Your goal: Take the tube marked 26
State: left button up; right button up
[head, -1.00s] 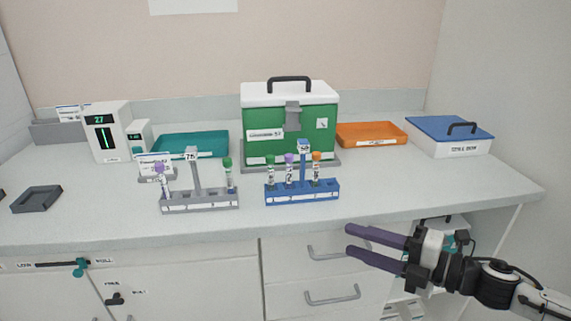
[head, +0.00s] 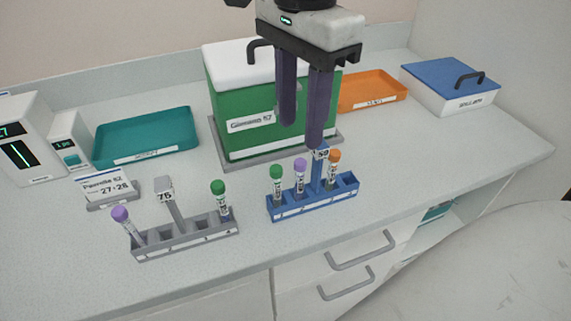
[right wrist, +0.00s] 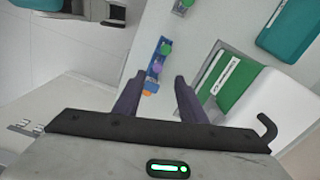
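The blue rack (head: 312,207) holds a green-capped tube (head: 277,186), a purple-capped tube (head: 301,178) and an orange-capped tube (head: 333,170). The grey rack (head: 186,240) holds a tilted purple-capped tube (head: 128,227) and a green-capped tube (head: 221,200). Tube markings are too small to read, so I cannot tell which is 26. My right gripper (head: 301,134) is open and empty, fingers pointing down, above and behind the blue rack. In the right wrist view the orange cap (right wrist: 151,87) shows between the open fingers (right wrist: 157,88). My left gripper is out of view.
The green box (head: 226,110) with a white lid stands behind the blue rack. A teal tray (head: 148,137), an orange tray (head: 372,92) and a blue-lidded box (head: 450,85) stand at the back. A small sign (head: 105,189) is left. Counter right of the blue rack is clear.

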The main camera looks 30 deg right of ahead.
aim_at(301, 162)
jog(key=f, duration=0.3)
jog(key=shift+s+f, duration=0.35)
notch_tip(301, 162, down, 6)
jog(key=shift+w+r, duration=0.1)
jog(key=c, duration=0.9)
